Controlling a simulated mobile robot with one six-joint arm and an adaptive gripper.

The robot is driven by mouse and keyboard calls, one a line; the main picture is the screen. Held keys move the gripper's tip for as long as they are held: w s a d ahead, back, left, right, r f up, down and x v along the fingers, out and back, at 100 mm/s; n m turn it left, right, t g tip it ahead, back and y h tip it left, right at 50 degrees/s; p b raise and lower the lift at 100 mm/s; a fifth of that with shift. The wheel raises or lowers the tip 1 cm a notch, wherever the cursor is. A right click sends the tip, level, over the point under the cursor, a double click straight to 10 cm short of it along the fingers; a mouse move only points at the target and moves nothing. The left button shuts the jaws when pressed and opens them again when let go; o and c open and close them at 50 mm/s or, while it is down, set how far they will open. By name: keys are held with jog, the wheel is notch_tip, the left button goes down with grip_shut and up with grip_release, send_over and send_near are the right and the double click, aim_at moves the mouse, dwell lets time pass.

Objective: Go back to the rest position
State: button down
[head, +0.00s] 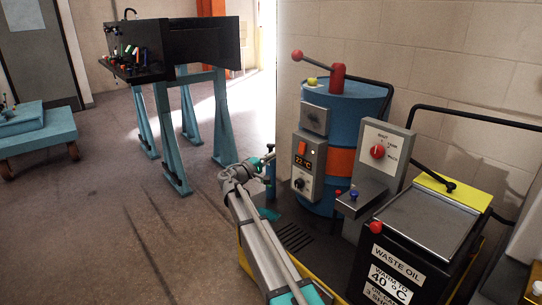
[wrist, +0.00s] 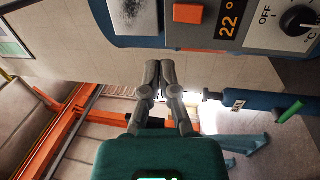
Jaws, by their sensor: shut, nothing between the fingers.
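My gripper (wrist: 160,66) is shut and empty in the wrist view, its two grey fingertips together. The fingers point toward the lower edge of a control box (wrist: 235,22) with an orange switch (wrist: 188,13), a 22 °C display and a dial. In the head view my arm (head: 258,240) reaches up from the bottom, its end beside the blue drum (head: 340,105) with an orange band. The same control box (head: 307,168) is on the drum's front. The gripper is small there and partly hidden by the wrist.
A waste oil box (head: 415,245) and a panel with a red knob (head: 378,151) stand right of my arm. A black bench (head: 205,45) on teal legs is behind, a teal cart (head: 38,128) at the far left. The floor (head: 90,230) to the left is clear.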

jog(key=s+d+f+m+g+y, duration=0.4)
jog(key=s+d+f+g+y, duration=0.25)
jog(key=s+d+f, duration=0.9)
jog(key=s+a+f+m+g+y, duration=0.1)
jog(key=s+a+f+g+y, duration=0.15)
jog(key=s, duration=0.55)
jog(key=s+a+f+m+g+y, duration=0.1)
jog(key=s+f+y, duration=0.1)
jog(key=s+y, duration=0.35)
jog(key=s+a+f+m+g+y, duration=0.1)
jog(key=s+f+y, duration=0.1)
jog(key=s, duration=0.7)
notch_tip(320, 180, up, 30)
jog(key=p, duration=3)
jog(key=shift+a, duration=0.3)
